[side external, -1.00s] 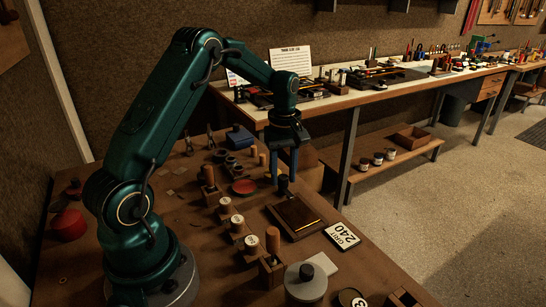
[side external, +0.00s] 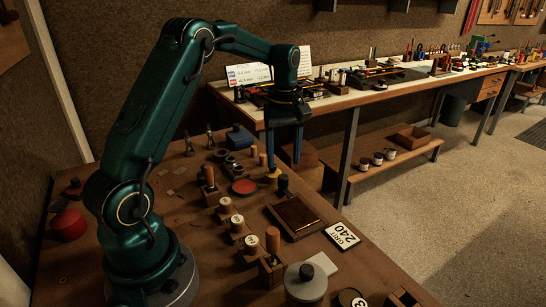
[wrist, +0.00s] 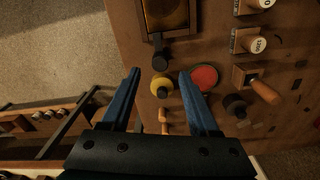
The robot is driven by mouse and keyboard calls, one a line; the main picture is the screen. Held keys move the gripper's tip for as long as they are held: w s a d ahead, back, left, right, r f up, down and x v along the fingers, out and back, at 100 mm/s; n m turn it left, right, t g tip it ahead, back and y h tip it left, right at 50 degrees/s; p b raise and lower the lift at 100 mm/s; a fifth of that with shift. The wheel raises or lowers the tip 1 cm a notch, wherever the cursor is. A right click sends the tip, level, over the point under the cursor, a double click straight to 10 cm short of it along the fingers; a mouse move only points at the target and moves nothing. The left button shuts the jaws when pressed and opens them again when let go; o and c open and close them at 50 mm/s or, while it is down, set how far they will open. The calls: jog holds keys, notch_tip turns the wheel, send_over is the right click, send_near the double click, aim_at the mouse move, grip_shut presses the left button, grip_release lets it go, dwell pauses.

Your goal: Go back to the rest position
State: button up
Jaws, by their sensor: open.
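My gripper (side external: 285,160) hangs above the far right edge of the brown bench in the side view, its two blue fingers pointing down. In the wrist view my gripper (wrist: 155,75) has its fingers wide apart with nothing held between them. A small yellow round piece (wrist: 162,87) with a dark top lies below, seen through the gap between the fingers. It also shows just under the fingers in the side view (side external: 272,175).
A red disc (side external: 244,187), a dark wooden tray (side external: 297,217), several wooden-handled tools and a grit 240 card (side external: 342,236) lie on the bench (side external: 190,230). A long second workbench (side external: 350,100) stands behind. Open floor lies to the right.

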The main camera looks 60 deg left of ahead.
jog(key=s+d+r+m+t, duration=0.4)
jog(key=s+d+r+m, duration=0.15)
jog(key=d+r, duration=0.55)
jog(key=s+d+f+m+t, duration=0.1)
jog(key=s+d+f+m, duration=0.2)
jog(key=s+m, duration=0.6)
jog(key=shift+s+d+f+m+t, duration=0.2)
jog(key=shift+s+d+m+t, duration=0.3)
jog(key=shift+s, duration=0.6)
jog(key=shift+o, duration=0.3)
jog(key=shift+d, duration=0.1)
